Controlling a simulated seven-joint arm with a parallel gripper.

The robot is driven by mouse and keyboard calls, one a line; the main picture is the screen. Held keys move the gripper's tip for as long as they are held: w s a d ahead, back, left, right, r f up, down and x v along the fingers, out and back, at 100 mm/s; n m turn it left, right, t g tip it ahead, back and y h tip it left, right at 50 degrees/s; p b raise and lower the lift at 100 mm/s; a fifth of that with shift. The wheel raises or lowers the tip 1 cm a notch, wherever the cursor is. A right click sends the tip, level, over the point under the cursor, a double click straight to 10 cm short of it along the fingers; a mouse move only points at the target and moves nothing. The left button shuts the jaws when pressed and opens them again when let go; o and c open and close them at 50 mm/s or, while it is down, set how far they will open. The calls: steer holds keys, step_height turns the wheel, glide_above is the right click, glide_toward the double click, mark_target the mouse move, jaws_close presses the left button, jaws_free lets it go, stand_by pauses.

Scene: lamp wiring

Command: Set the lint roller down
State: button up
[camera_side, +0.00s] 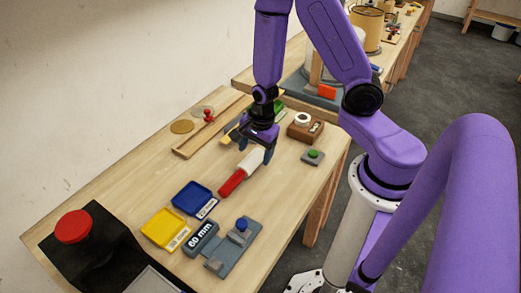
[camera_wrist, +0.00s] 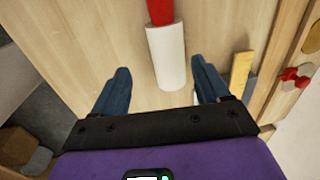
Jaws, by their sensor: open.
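The lint roller has a red handle (camera_side: 233,181) and a white roll (camera_side: 251,161), and lies on the wooden table. My gripper (camera_side: 254,152) is at the white end of the roller in the side view. In the wrist view, the white roll (camera_wrist: 166,55) lies ahead of my open fingers (camera_wrist: 160,80), in line with the gap between them. Its red handle (camera_wrist: 160,10) runs out of the top of that view. The fingers do not touch the roll there.
A blue tray (camera_side: 192,195) and a yellow tray (camera_side: 163,226) are at the near left. A grey fixture (camera_side: 233,248) with a blue knob stands nearer. A green button box (camera_side: 313,157) and a brown tape block (camera_side: 304,126) are to the right. A wooden rail (camera_side: 205,136) lies behind.

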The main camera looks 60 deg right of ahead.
steer(key=s+a+r+n+g+y, duration=0.1)
steer(key=s+a+r+n+y, duration=0.1)
steer(key=s+a+r+n, duration=0.85)
steer(key=s+d+r+n, duration=0.3)
steer(key=n, duration=0.7)
steer(key=s+d+r+n+h, duration=0.1)
steer(key=s+d+r+n, duration=0.2)
steer(key=n, duration=0.7)
steer(key=shift+s+r+g+h, duration=0.3)
steer(key=shift+s+r, duration=0.2)
steer(key=shift+r, duration=0.05)
